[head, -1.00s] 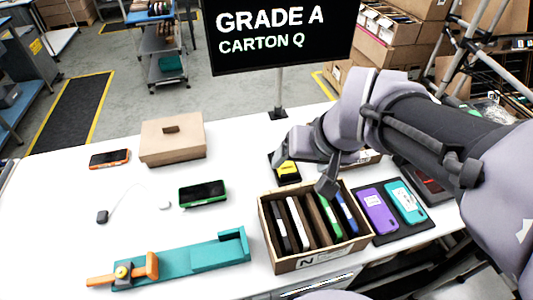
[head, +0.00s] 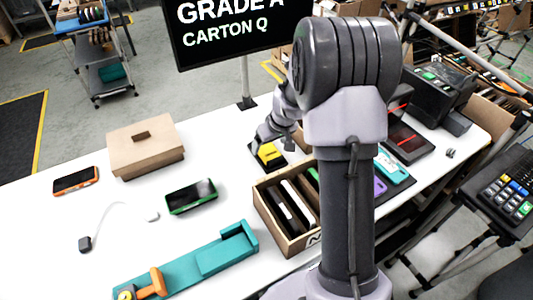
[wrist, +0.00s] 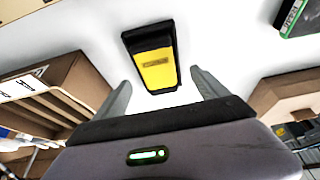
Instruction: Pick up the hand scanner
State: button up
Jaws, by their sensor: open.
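The hand scanner (head: 268,154), yellow and black, lies on the white table behind the carton of phones. In the wrist view the scanner (wrist: 156,70) sits just beyond and between my two fingertips, apart from both. My gripper (wrist: 160,88) is open and empty. In the head view my gripper (head: 275,135) is close to the scanner on its far right side, and my arm hides part of it.
The divided carton (head: 270,208) stands right in front of the scanner. A closed cardboard box (head: 145,150) and a green-edged phone (head: 191,196) lie to the left. A sign screen (head: 235,28) stands behind. A teal tray (head: 200,262) lies at the front.

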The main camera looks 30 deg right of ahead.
aim_at(267, 148)
jog(key=b+x, duration=0.1)
jog(key=x, duration=0.3)
jog(key=shift+w+d, duration=0.2)
jog(key=shift+w, duration=0.05)
jog(key=shift+r, duration=0.15)
